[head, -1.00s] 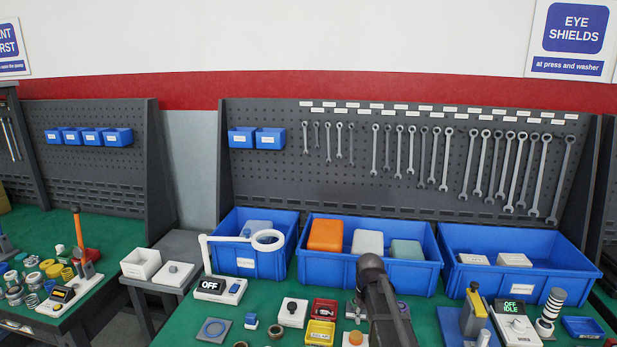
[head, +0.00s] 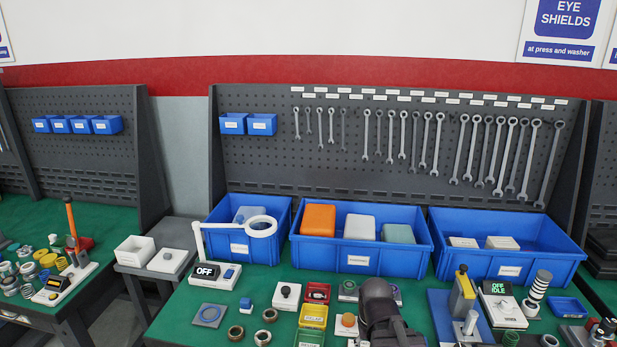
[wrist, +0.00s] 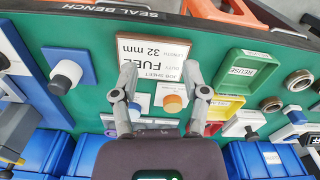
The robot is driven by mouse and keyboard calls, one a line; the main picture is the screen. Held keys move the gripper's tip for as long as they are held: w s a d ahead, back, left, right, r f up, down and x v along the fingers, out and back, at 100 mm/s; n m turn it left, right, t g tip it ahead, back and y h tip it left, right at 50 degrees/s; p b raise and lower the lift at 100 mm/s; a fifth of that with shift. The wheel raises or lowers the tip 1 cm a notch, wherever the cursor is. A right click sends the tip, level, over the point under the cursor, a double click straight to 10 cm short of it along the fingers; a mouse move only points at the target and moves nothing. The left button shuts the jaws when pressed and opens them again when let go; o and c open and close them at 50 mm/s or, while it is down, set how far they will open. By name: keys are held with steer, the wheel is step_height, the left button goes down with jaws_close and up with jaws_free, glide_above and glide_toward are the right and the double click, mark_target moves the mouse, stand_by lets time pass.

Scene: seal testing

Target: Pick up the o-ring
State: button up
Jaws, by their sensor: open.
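A thin blue ring that looks like an o-ring (head: 209,314) lies flat on a grey square plate (head: 197,322) at the front left of the green bench in the head view. I cannot make it out in the wrist view. My gripper (wrist: 160,97) is open and empty in the wrist view, with its fingers apart above the job sheet (wrist: 148,58). An orange-topped button (wrist: 173,103) shows between the fingers. In the head view my arm hides part of the bench, and the fingertips do not show. The blue ring is well to the left of my arm there.
Several brownish rings (head: 270,315) lie between the plate and the small trays. A red tray (head: 318,291), yellow tray (head: 313,316) and green tray (head: 309,339) stand left of my arm. Blue bins (head: 360,256) line the back. A lever press (head: 463,295) stands at right.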

steer(key=o, duration=0.3)
steer(key=shift+w+r, duration=0.15)
steer(key=shift+w, duration=0.3)
step_height(320, 180, up, 8)
steer(key=n+p, duration=0.2)
steer(key=p, duration=0.6)
glide_above(349, 284)
steer(key=shift+s+f, duration=0.2)
steer(key=shift+s, duration=0.1)
steer(key=shift+f, duration=0.1)
step_height(349, 284, down, 8)
steer(key=b, duration=0.9)
steer(key=shift+f, duration=0.25)
steer(key=f+b, duration=0.3)
steer(key=shift+w+f, duration=0.15)
steer(key=shift+w, duration=0.15)
steer(key=shift+f+b, duration=0.95)
steer(key=shift+b, duration=0.1)
